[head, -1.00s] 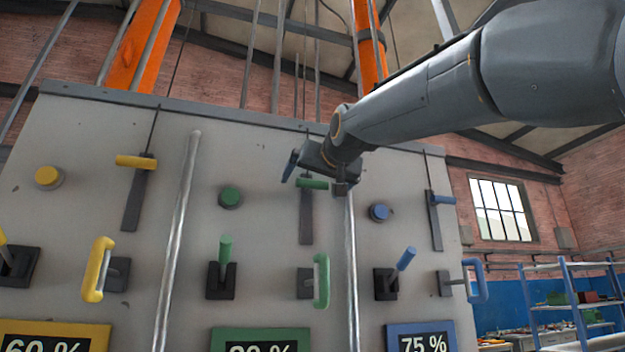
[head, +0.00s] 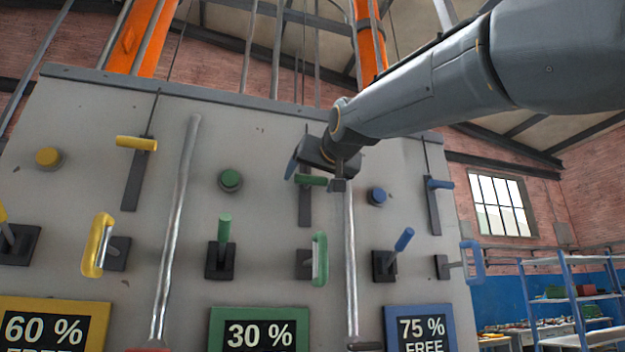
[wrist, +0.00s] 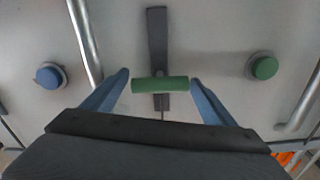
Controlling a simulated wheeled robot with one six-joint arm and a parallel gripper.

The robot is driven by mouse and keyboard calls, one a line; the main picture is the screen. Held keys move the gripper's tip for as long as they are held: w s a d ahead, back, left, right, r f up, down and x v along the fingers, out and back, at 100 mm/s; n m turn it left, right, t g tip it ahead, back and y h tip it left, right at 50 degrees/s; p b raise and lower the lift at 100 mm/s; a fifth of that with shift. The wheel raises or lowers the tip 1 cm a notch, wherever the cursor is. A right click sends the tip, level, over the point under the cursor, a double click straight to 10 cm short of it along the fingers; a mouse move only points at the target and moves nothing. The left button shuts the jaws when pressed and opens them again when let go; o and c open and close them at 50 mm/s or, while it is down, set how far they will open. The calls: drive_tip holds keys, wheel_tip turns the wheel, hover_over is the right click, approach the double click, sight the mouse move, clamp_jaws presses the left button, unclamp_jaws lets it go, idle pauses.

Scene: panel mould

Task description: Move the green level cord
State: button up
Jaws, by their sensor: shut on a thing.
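The green level cord shows as a green horizontal handle (head: 312,180) on a dark vertical strip in the middle of the panel, with a thin cord. My gripper (head: 316,175) is at this handle in the head view and hides part of it and of the cord. In the wrist view the green handle (wrist: 160,84) lies lengthwise between my two blue fingers, near their tips. My gripper is shut on it.
A yellow cord handle (head: 137,143) hangs to the left and a blue one (head: 440,184) to the right. Green (head: 230,180) and blue (head: 377,197) knobs flank the gripper. Levers, loop handles and percentage signs sit below. Metal pipes (head: 350,260) run down the panel.

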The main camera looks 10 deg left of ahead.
drive_tip(key=shift+f+b, duration=2.7)
drive_tip(key=shift+f, duration=0.85)
drive_tip(key=shift+w, duration=0.1)
drive_tip(key=o, duration=1.5)
drive_tip(key=shift+r, duration=0.1)
drive_tip(key=b+v, duration=0.2)
drive_tip(key=v, duration=0.6)
drive_tip(key=shift+b, duration=0.35)
